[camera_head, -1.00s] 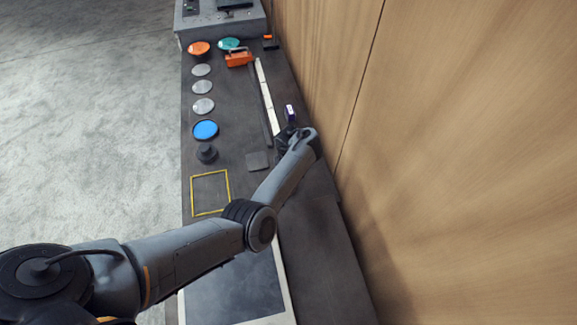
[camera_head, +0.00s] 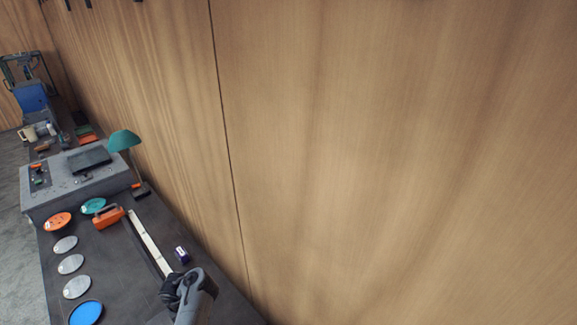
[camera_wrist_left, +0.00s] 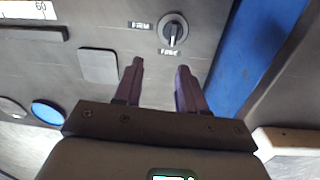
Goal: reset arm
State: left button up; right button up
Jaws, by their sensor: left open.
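A round knob (camera_wrist_left: 173,32) with small labels lies just beyond the fingertips; I see no contact. My right gripper is in neither view.
On the bench are a blue disc (camera_head: 86,313), several grey discs (camera_head: 71,264), an orange tool (camera_head: 108,217), a white ruler strip (camera_head: 150,243) and a small purple item (camera_head: 181,254). A grey box (camera_head: 85,185) stands beyond. The wooden wall (camera_head: 380,150) borders the bench on the right.

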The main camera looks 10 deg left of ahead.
pick_arm(q)
jog(key=s+a+r+m+t+y+p, duration=0.25)
jog(key=s+r+m, duration=0.25)
jog(key=s+m, duration=0.5)
jog(key=s+d+r+m+h+p, duration=0.1)
jog(key=s+d+r+m+p, duration=0.1)
jog(key=s+d+r+m, duration=0.4)
jog(key=s+d+r+m+h+p, duration=0.2)
jog(key=s+d+r+m, duration=0.4)
jog(key=s+d+m, duration=0.5)
jog(key=m, duration=0.2)
jog(key=shift+s+r+m+t, duration=0.25)
jog(key=shift+m+t, duration=0.1)
jog(key=shift+m, duration=0.05)
